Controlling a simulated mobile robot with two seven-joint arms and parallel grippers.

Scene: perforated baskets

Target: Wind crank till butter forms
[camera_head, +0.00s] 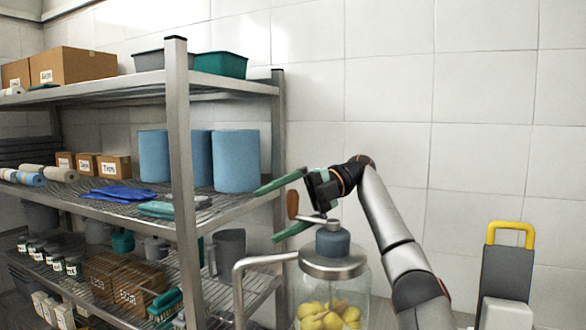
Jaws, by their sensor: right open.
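A glass churn jar (363,298) stands at the bottom centre, its lower part cut off by the frame. It has a metal lid (333,266) with a blue-grey housing (333,241) on top, and yellow lumps (327,314) show inside. A crank with a brown knob (292,204) rises above the lid on the left. My right gripper (268,216) reaches over the jar with its green fingers pointing left. The fingers are spread, one above and one below the knob. I cannot tell whether they touch it. My left gripper is out of view.
A metal shelf rack (180,150) with blue rolls (236,160), boxes and tubs fills the left, close to my fingertips. A bent metal tube (239,290) stands left of the jar. A grey item with a yellow handle (511,228) stands at right. Tiled wall lies behind.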

